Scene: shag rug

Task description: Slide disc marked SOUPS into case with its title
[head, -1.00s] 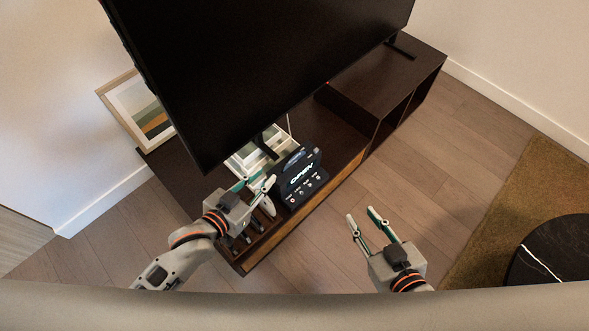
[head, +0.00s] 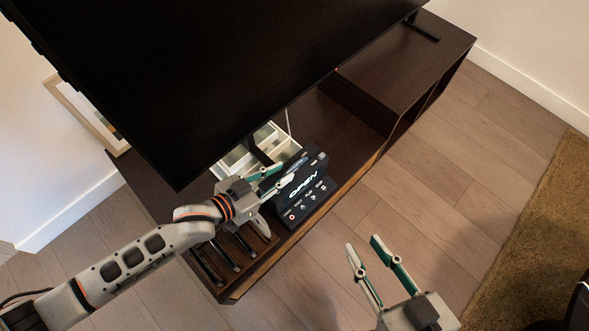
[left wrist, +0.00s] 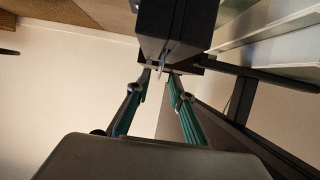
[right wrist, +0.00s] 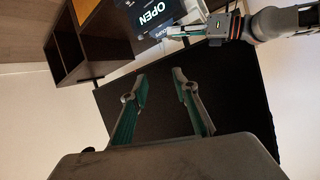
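A black player (head: 300,197) with a lit OPEN display and a row of buttons stands on the low dark cabinet. It also shows in the right wrist view (right wrist: 150,14). My left gripper (head: 290,168) is at the player's upper left side, fingers partly apart. In the left wrist view a thin silvery sliver (left wrist: 160,72) shows between its fingertips, against the player; I cannot tell if it is the disc. A pale piece with partly hidden letters like SOUPS (right wrist: 167,32) is beside the left gripper. My right gripper (head: 364,242) is open and empty above the floor. No case is clearly identifiable.
A large black television (head: 220,70) looms over the cabinet (head: 350,125). A pale compartmented holder (head: 270,140) is behind the player. Dark slots (head: 235,255) are at the cabinet's near end. The wood floor under my right gripper is clear.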

